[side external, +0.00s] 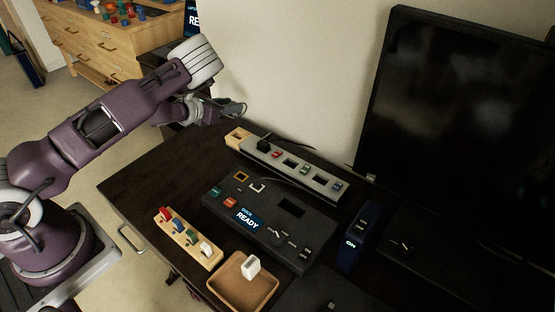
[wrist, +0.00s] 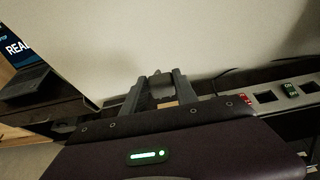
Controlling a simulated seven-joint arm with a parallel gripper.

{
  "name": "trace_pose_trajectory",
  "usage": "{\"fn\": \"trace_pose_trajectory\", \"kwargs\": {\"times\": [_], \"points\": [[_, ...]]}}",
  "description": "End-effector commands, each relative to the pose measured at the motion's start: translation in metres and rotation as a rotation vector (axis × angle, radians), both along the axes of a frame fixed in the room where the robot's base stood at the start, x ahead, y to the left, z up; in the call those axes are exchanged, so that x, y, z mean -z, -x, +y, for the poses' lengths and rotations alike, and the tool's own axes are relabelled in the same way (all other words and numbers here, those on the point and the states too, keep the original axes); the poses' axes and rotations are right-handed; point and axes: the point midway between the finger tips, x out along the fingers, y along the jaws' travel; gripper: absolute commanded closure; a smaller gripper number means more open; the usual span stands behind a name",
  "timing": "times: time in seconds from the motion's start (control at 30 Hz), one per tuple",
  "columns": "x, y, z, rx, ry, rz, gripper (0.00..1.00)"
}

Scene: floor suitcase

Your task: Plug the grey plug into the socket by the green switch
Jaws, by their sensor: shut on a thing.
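My gripper (side external: 236,108) is raised above the far left end of the grey power strip (side external: 324,191), near the wall. In the wrist view its fingers (wrist: 163,74) are shut on a grey plug (wrist: 162,89); in the side view the plug is hard to make out from the fingers. The green switch (side external: 305,169) is mid-strip, with dark sockets on either side (side external: 290,162) (side external: 321,179). The green switch also shows at the right of the wrist view (wrist: 291,90). The plug is apart from the strip, left of these sockets.
The black dock box (side external: 290,232) reads READY. A wooden block (side external: 190,243) with coloured pieces and a tray (side external: 230,288) with a white plug are in front. A monitor (side external: 455,100) stands right.

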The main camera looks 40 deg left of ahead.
Motion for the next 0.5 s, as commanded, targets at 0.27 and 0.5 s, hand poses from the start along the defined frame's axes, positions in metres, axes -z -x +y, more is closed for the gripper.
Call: {"fn": "trace_pose_trajectory", "kwargs": {"times": [0.27,0.5], "points": [[0.000,0.000,0.000,0.000,0.000,0.000,1.00],[-0.001,-0.005,-0.016,0.006,-0.002,-0.003,1.00]]}}
